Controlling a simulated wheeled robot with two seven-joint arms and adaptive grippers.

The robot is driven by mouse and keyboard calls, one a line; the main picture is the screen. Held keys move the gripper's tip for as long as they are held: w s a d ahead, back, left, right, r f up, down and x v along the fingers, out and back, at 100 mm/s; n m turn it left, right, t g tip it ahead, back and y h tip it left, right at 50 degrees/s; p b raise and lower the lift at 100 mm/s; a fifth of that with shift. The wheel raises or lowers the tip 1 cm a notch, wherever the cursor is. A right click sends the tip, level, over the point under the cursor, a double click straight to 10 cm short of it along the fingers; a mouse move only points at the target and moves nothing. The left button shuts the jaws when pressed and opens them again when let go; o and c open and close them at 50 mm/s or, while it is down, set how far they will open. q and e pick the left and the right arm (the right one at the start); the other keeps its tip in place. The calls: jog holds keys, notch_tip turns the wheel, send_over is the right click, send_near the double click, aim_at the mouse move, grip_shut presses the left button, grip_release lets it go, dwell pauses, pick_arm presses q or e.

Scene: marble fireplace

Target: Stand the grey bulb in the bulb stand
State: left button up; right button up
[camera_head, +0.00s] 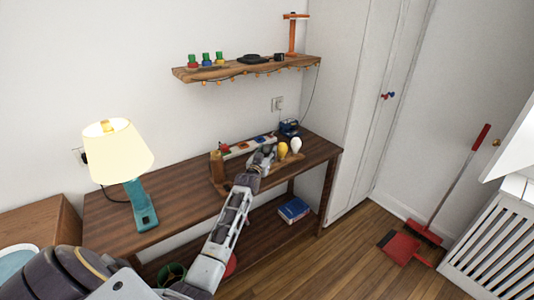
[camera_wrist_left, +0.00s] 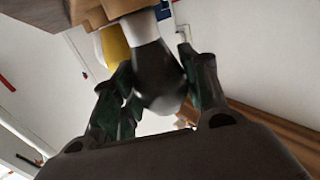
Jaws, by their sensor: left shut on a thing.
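My left gripper (camera_head: 266,153) is over the table, shut on the grey bulb (camera_wrist_left: 160,85). In the left wrist view the bulb's dark round end lies between the fingers (camera_wrist_left: 158,98) and its pale neck points toward the wooden bulb stand (camera_wrist_left: 100,10). Whether the neck is in a hole or only near the wood cannot be told. The stand (camera_head: 291,161) also shows in the head view, partly behind the gripper. A yellow bulb (camera_head: 282,150) and a white bulb (camera_head: 295,145) stand upright in it, just right of the gripper. My right gripper is not in view.
A power strip (camera_head: 240,148) and a blue object (camera_head: 289,128) lie behind the stand. A lamp (camera_head: 118,155) with a teal base stands on the table's left. A wall shelf (camera_head: 240,69) hangs above. The table's middle left is clear.

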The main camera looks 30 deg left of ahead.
pick_arm(q)
jog(key=shift+f+b, duration=0.4)
jog(key=shift+f, duration=0.55)
jog(key=o, duration=1)
jog(key=shift+f, duration=0.1)
jog(key=shift+o, duration=0.2)
jog(key=shift+s+d+f, duration=0.1)
jog(key=shift+s+f, duration=0.05)
jog(key=shift+f, duration=0.05)
jog(key=shift+v, duration=2.95)
jog(key=shift+r+v, duration=0.1)
jog(key=shift+v, duration=0.8)
jog(key=shift+r+v, duration=0.15)
jog(key=shift+v, duration=1.85)
jog(key=shift+r, duration=0.1)
jog(key=shift+s, duration=0.1)
